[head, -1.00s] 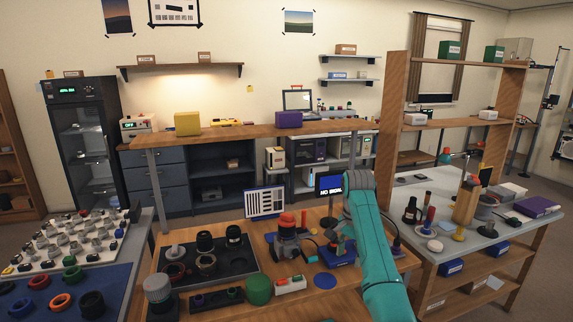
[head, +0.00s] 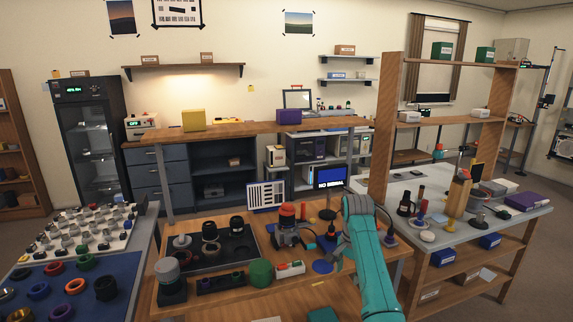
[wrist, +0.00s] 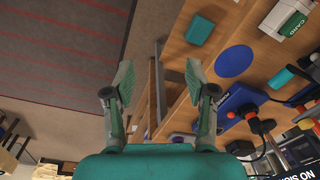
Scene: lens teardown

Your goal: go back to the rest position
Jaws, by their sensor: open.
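My teal arm (head: 370,265) reaches over the right part of the wooden workbench in the head view. In the wrist view my gripper (wrist: 160,83) is open, its two fingers wide apart with nothing between them. Behind the fingers show the floor and the workbench edge. A teal block (wrist: 201,28) and a blue disc (wrist: 234,61) lie on the bench to the right of the fingers. A blue device with a red knob (wrist: 240,100) stands near the right finger. In the head view the fingertips are not clear beside the arm.
A blue mat (head: 75,290) with coloured rings lies at left. A grey side table (head: 405,187) with tools stands at right.

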